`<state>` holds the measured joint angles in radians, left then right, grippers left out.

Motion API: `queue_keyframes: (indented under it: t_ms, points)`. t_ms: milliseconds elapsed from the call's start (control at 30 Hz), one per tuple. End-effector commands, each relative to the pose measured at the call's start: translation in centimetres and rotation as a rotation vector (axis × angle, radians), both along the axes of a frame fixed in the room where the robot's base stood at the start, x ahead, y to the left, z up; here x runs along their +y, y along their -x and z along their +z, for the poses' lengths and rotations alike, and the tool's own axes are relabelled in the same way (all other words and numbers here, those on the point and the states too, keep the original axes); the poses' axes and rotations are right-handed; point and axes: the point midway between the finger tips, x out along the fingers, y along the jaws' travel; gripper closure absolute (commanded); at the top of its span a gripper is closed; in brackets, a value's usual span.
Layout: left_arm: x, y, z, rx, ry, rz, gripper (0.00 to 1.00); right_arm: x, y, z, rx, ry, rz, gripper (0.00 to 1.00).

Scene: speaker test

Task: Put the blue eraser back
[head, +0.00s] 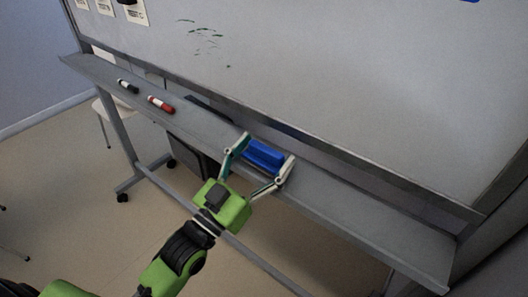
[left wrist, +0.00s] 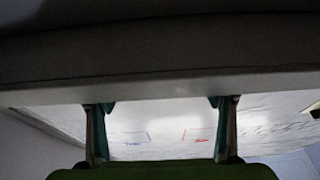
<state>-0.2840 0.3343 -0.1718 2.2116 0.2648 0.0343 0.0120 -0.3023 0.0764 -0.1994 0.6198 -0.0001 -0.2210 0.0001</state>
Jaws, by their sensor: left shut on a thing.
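The blue eraser (head: 264,155) is at the tray of the whiteboard in the head view, a little right of the middle of the picture. My left gripper (head: 267,149) has one finger at each end of the eraser and is shut on it. I cannot tell whether the eraser rests on the tray or is held just above it. In the left wrist view, the fingers of my left gripper (left wrist: 161,104) stand wide apart, and I cannot make out the eraser between them. My right gripper is not in view.
The tray (head: 345,190) runs along the whiteboard's (head: 330,70) lower edge and is clear to the right of the eraser. A black-and-white marker (head: 127,86) and a red marker (head: 160,105) lie on its left part. Dark green marks (head: 207,33) show on the board.

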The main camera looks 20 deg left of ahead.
Motion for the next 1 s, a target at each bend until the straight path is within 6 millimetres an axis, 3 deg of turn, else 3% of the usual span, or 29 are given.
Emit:
queue_keyframes:
  t_ms: [1000]
  points:
    - [-0.1, 0.0, -2.5, 0.017, -0.009, 0.0, 0.47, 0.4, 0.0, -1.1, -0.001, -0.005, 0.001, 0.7]
